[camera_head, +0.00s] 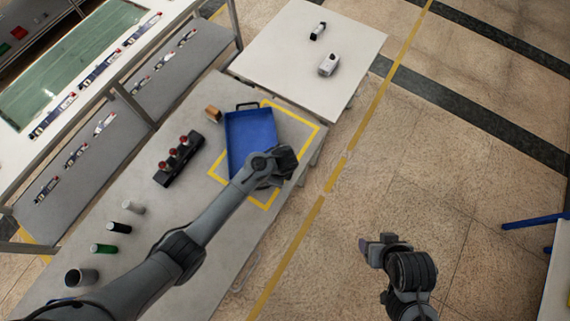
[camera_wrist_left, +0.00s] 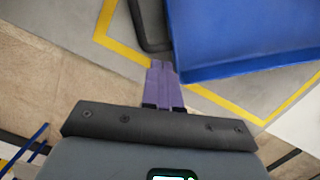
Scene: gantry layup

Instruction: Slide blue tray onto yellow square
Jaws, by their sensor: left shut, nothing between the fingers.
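The blue tray (camera_head: 250,138) lies on the grey table, with a dark handle at its far end. Its near end is hidden by my left arm in the head view. The yellow square (camera_head: 304,152) is an outline on the table. The tray lies partly inside it, with its left side across the line. My left gripper (camera_wrist_left: 163,70) is shut and empty, its fingertips beside the tray's wall and near handle (camera_wrist_left: 151,28); I cannot tell whether they touch. The tray's wall also shows in the left wrist view (camera_wrist_left: 235,40). My right gripper (camera_head: 376,243) hangs over the floor; its jaws are unclear.
A black holder with red-topped items (camera_head: 177,160) and a small brown block (camera_head: 212,113) stand left of the tray. A white table (camera_head: 305,60) adjoins at the back. Floor lies open to the right.

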